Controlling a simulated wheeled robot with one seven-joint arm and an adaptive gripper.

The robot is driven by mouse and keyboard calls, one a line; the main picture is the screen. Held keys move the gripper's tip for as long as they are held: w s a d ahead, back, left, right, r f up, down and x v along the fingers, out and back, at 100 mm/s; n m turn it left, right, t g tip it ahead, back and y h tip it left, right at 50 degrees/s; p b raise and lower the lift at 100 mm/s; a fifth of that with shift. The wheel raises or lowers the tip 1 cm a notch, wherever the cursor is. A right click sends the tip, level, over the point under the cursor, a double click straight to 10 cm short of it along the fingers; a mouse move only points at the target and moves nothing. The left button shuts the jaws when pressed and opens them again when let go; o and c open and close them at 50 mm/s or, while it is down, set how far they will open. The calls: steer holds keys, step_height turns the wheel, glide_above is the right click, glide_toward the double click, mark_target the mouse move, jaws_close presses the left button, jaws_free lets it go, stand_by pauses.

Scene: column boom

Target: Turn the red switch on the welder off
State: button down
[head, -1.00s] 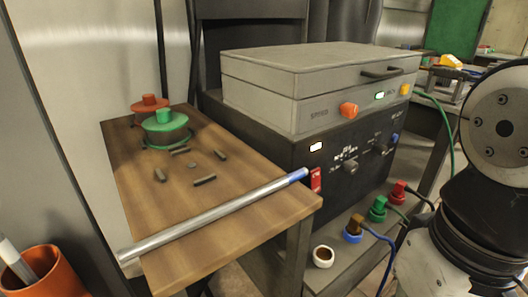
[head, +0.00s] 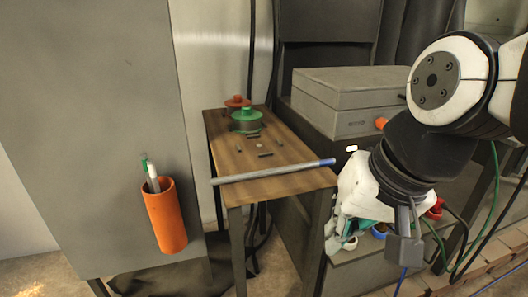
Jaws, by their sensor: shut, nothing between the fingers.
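The welder is a dark cabinet (head: 318,131) under a light grey lidded case (head: 338,88), right of the wooden table. A small white lamp (head: 352,148) glows on its front. My arm covers most of the front panel. The red switch cannot be made out now; it seems to be behind my arm, near the blue end of the metal tube (head: 275,173). My gripper (head: 338,238) hangs low in front of the welder, right of the table, partly hidden by my wrist. It is shut and empty, apart from the panel as far as I can tell.
The tube lies across the wooden table (head: 228,160); its blue end sticks out on the right. Green and red spools (head: 246,120) stand behind it. A white cup (head: 350,243) and coloured plugs (head: 379,232) sit low near my gripper. An orange holder (head: 165,217) hangs left.

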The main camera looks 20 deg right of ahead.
steer(key=w+d+m+t+y+p, duration=0.1)
steer(key=w+d+m, duration=0.3)
steer(key=w+m, duration=0.3)
steer(key=w+d+m+t+p, duration=0.1)
steer(key=w+d+m, duration=0.4)
steer(key=m, duration=0.4)
steer(key=w+d+f+m+h, duration=0.1)
steer(key=w+d+f+m, duration=0.1)
steer(key=d+m, duration=0.5)
steer(key=w+d+f+m+t+h, duration=0.1)
steer(key=w+d+f+m, duration=0.2)
steer(key=d+m, duration=0.5)
steer(key=shift+f+m, duration=0.3)
steer(key=shift+f, duration=0.45)
steer(key=w+r+b+x, duration=0.1)
steer(key=b+x, duration=0.5)
steer(key=x, duration=0.7)
steer(key=shift+w+r, duration=0.35)
steer(key=shift+w, duration=0.25)
